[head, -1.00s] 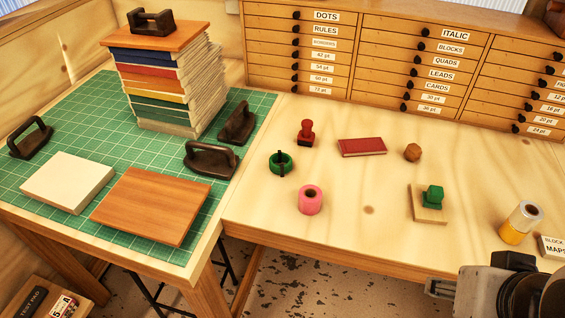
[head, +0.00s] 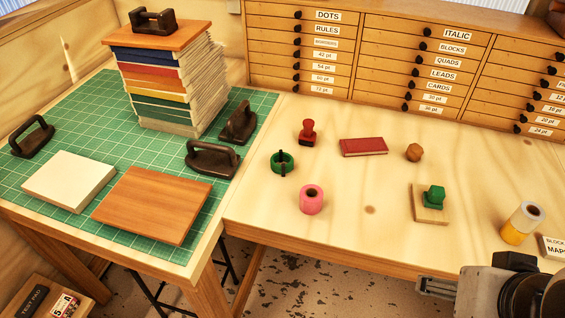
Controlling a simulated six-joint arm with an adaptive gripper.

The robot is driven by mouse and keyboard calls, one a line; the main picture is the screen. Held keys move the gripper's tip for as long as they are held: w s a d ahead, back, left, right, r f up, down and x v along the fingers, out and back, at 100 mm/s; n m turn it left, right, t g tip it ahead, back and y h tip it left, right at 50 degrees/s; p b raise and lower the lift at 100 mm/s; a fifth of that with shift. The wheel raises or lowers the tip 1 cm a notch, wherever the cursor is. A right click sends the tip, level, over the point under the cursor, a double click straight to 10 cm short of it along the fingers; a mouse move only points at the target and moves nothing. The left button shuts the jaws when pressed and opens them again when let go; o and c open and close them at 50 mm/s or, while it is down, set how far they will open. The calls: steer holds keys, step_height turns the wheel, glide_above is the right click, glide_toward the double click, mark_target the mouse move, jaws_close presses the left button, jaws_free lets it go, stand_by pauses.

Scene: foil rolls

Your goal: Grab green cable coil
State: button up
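The green cable coil (head: 275,165) is a small dark green ring with black ties, resting on the pale wooden bench between the red-handled stamp and the pink roll. Nothing touches it. A grey metal part of my arm, seemingly my gripper (head: 436,287), shows at the bottom right, at the bench's front edge. It is far to the right of the coil and nearer the camera. Its fingers are not clear enough to show whether it is open or shut.
Near the coil are a red-handled stamp (head: 307,133), a pink roll (head: 312,200) and a red book (head: 363,147). Farther right are a brown knob (head: 414,152), a green block (head: 433,197) on a wooden plate and a yellow-white roll (head: 522,223). Drawers (head: 400,60) line the back.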

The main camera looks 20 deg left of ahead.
stand_by(0.3)
steer(key=w+a+f+n+t+y, duration=0.1)
steer(key=w+a+n+t, duration=0.15)
steer(key=w, duration=0.95)
steer(key=w+a+f+n+t, duration=0.15)
steer(key=w+a, duration=0.25)
steer(key=w, duration=0.7)
steer(key=n+y, duration=0.6)
steer(key=y, duration=0.3)
glide_toward(289, 162)
steer(key=w, duration=0.2)
steer(key=shift+w+a+f+g, duration=0.25)
steer(key=shift+w+a+g, duration=0.05)
steer(key=shift+w+a, duration=0.1)
steer(key=shift+s+a+f, duration=0.15)
steer(key=shift+s+a, duration=0.1)
steer(key=shift+a, duration=0.25)
steer(key=shift+w, duration=0.1)
steer(key=shift+x, duration=1.25)
